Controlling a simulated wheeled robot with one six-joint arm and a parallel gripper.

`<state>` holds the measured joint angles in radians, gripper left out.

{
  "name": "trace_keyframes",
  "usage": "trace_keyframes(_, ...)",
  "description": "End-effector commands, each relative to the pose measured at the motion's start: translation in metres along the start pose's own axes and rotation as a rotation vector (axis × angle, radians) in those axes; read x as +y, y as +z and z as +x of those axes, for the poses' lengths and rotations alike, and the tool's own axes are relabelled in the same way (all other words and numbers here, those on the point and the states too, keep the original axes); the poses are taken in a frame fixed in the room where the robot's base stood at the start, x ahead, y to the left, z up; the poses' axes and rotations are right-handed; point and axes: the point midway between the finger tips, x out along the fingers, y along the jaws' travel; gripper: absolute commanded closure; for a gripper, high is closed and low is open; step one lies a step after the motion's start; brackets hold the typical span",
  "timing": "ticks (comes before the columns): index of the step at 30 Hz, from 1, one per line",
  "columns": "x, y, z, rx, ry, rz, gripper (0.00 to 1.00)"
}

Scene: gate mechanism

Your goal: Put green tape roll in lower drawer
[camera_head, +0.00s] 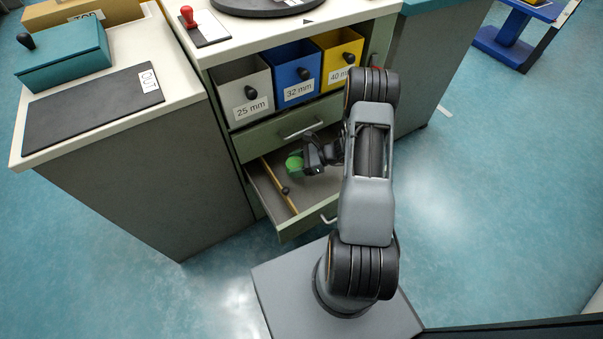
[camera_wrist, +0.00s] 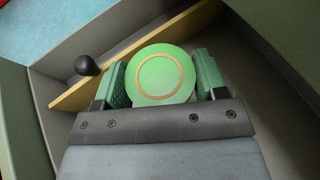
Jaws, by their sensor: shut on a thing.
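The green tape roll (camera_head: 294,163) is held by my gripper (camera_head: 302,160) over the open lower drawer (camera_head: 322,189). In the wrist view the tape roll (camera_wrist: 161,76) sits between the two green finger pads of my gripper (camera_wrist: 160,82), which is shut on it. The roll's round face with a tan ring points at the wrist camera. The drawer is pulled out and has a wooden divider (camera_head: 279,187) with a black knob (camera_wrist: 87,65). I cannot tell how far the roll is above the drawer floor.
A closed upper drawer (camera_head: 285,130) lies above the open one. Grey, blue (camera_head: 293,73) and yellow (camera_head: 338,57) bins stand over it. A counter (camera_head: 100,110) with a black OUT mat and teal box (camera_head: 65,60) is at left.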

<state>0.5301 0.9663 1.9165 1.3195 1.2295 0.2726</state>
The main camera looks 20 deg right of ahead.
Motion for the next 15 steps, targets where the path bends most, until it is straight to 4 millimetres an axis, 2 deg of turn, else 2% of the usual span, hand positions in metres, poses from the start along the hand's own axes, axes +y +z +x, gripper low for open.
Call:
trace_keyframes(1,-0.003,-0.011,-0.001,-0.001,-0.002,0.001,0.59)
trace_keyframes(3,-0.007,-0.017,-0.003,-0.001,-0.002,0.001,0.59)
trace_keyframes(11,-0.012,-0.027,-0.005,0.0,-0.001,0.0,0.59)
trace_keyframes(15,-0.017,-0.04,-0.007,0.0,-0.003,0.001,0.59)
